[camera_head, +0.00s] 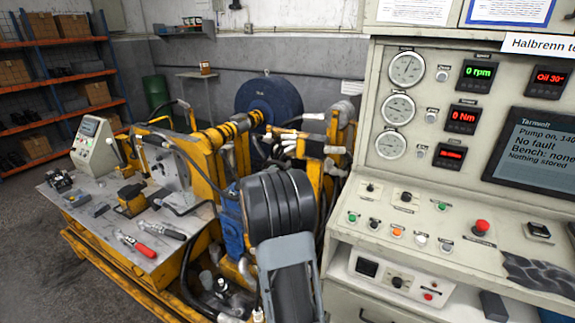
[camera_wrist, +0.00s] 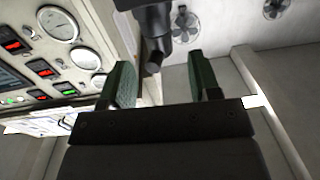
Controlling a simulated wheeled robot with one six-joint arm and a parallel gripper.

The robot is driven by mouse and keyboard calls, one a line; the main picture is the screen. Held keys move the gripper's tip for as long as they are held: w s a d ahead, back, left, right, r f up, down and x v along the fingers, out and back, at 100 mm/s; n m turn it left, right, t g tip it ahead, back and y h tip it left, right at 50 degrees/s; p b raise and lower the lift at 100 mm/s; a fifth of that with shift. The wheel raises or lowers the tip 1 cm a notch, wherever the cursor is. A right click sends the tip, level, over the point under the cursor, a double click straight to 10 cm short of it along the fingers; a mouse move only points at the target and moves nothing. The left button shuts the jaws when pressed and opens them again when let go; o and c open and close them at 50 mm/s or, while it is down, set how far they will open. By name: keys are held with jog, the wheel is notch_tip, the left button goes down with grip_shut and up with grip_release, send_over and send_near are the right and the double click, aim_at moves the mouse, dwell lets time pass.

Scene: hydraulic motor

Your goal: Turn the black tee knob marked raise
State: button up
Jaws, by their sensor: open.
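The control console (camera_head: 370,225) stands at the right in the head view. Small black knobs sit on its sloped desk, one at the upper left (camera_head: 370,188) and one beside it (camera_head: 406,197). Another black knob (camera_head: 397,282) is on the lower box. Their labels are too small to read, so I cannot tell which is marked raise. My gripper (camera_wrist: 160,82) is open in the wrist view, with two green-padded fingers apart and nothing held between them. No tee knob shows in the wrist view. In the head view my arm is left of the console; its fingertips are not visible.
The desk also has a red mushroom button (camera_head: 481,228) and several coloured buttons. Gauges (camera_head: 406,69) and a screen (camera_head: 535,152) are above. A yellow machine (camera_head: 205,160) and a metal bench with tools (camera_head: 150,240) are at the left. Shelves (camera_head: 45,80) stand behind.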

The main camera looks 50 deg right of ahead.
aim_at(287, 165)
jog(key=shift+p+x, duration=0.45)
jog(key=shift+x, duration=1.9)
jog(key=c, duration=1)
jog(key=shift+w+g, duration=0.1)
jog(key=shift+g, duration=0.2)
jog(key=shift+m, duration=0.3)
jog(key=o, duration=1)
jog(key=b+v, duration=0.2)
jog(key=v, duration=1.2)
jog(key=shift+b, duration=0.4)
